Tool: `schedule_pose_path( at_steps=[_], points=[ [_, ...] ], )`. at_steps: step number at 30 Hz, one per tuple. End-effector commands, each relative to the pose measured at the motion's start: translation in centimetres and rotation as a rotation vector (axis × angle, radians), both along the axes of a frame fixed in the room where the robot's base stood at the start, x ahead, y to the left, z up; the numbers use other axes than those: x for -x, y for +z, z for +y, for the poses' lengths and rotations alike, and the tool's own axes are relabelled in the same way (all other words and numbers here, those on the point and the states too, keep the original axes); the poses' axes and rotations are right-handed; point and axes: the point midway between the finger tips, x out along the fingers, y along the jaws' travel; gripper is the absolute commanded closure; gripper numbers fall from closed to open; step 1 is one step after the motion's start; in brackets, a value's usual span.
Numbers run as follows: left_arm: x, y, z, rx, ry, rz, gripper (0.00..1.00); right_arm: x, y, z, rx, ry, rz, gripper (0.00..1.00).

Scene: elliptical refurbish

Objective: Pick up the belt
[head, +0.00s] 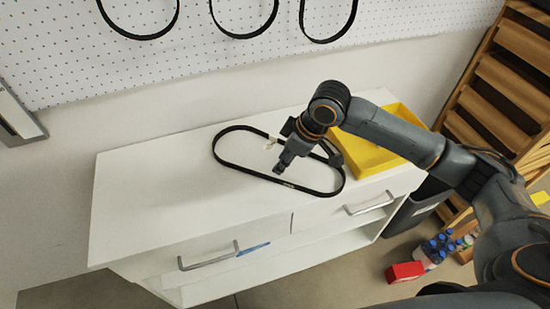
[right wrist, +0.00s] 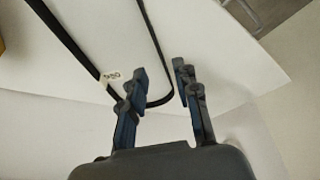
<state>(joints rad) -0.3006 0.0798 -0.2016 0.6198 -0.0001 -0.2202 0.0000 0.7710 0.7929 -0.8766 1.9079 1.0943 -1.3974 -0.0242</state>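A black belt (head: 226,164) lies as a long flat loop on top of the white cabinet (head: 150,215). A small pale label (head: 271,142) is at its back strand. My right gripper (head: 280,167) is over the loop and hides part of it. In the right wrist view the gripper (right wrist: 160,72) is open, its two dark fingers apart. The belt (right wrist: 74,48) shows there beyond the fingers, its rounded end between them in the picture. I cannot tell whether a finger touches it. The label also shows there (right wrist: 111,76). My left gripper is not in view.
A yellow tray (head: 368,157) stands on the cabinet behind and right of the belt. More belts (head: 240,36) hang on the white pegboard (head: 75,60). A red box (head: 404,272) and several bottles (head: 436,249) stand on the floor at right. The cabinet top's left part is clear.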

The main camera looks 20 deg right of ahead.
Motion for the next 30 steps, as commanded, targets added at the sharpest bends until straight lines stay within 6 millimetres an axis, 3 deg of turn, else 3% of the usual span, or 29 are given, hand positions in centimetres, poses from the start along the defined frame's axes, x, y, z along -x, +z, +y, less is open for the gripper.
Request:
schedule_pose_path(
  at_steps=[4, 11, 21, 29, 30],
  points=[
    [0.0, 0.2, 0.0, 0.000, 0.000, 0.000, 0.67, -0.6, -2.3, 0.8, 0.000, 0.001, 0.002, 0.69],
    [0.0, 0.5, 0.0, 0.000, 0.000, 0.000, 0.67, -1.1, -3.8, 1.4, 0.000, 0.001, 0.000, 0.69],
    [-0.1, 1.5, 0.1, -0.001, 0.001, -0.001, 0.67, -2.6, -7.7, 2.8, 0.001, 0.001, -0.001, 0.69],
    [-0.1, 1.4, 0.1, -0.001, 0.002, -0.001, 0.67, -2.7, -8.1, 2.9, 0.001, 0.002, -0.002, 0.69],
    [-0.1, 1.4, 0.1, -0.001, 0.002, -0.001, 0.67, -2.7, -8.1, 2.9, 0.001, 0.002, -0.002, 0.73]
  ],
)
